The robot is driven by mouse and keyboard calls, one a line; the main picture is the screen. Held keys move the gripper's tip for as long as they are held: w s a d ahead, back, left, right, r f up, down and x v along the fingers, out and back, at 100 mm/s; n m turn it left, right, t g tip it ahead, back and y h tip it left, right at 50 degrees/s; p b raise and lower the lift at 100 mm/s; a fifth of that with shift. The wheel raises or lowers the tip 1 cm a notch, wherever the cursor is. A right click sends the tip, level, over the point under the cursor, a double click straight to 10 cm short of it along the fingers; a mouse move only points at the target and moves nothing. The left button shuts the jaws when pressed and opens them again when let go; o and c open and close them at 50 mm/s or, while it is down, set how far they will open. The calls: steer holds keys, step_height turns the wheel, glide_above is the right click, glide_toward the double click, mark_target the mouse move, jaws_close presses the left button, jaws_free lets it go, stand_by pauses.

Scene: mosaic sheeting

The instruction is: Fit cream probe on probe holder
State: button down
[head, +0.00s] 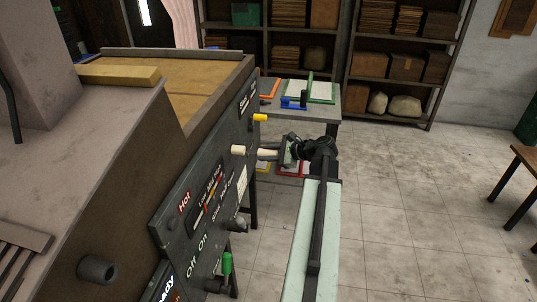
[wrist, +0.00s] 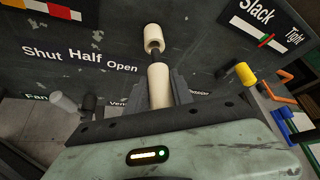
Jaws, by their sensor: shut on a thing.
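The cream probe (wrist: 159,86) is a cream rod with a dark tip, held between the dark fingers of my gripper (wrist: 161,92). In the head view the probe (head: 267,154) points left toward the dark panel, and my gripper (head: 284,153) is shut on its right part. A cream, hollow-ended cylinder (wrist: 153,35) on the panel, apparently the probe holder, lies straight ahead of the tip. It also shows in the head view (head: 238,150). The dark tip overlaps its opening; I cannot tell how far it is inside.
The dark panel (head: 213,212) carries printed labels and several knobs. A yellow knob (head: 260,117) sits above and beyond the cream cylinder; a green handle (head: 227,264) is lower down. A grey table (head: 325,101) with coloured frames stands behind my gripper. Tiled floor is open at right.

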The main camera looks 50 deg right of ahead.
mark_target(258, 151)
steer(key=shift+w+a, duration=0.4)
steer(key=shift+w, duration=0.2)
steer(key=shift+w+a, duration=0.35)
steer(key=shift+w, duration=0.25)
steer(key=shift+w+a, duration=0.1)
steer(key=shift+w, duration=0.1)
steer(key=shift+w+a, duration=0.55)
steer(key=shift+w, duration=0.3)
steer(key=c, duration=1)
jaws_free()
steer(key=shift+c, duration=0.2)
steer(key=p+v, duration=0.3)
steer(key=v, duration=0.4)
steer(key=shift+s+r, duration=0.2)
steer(key=shift+s, duration=0.15)
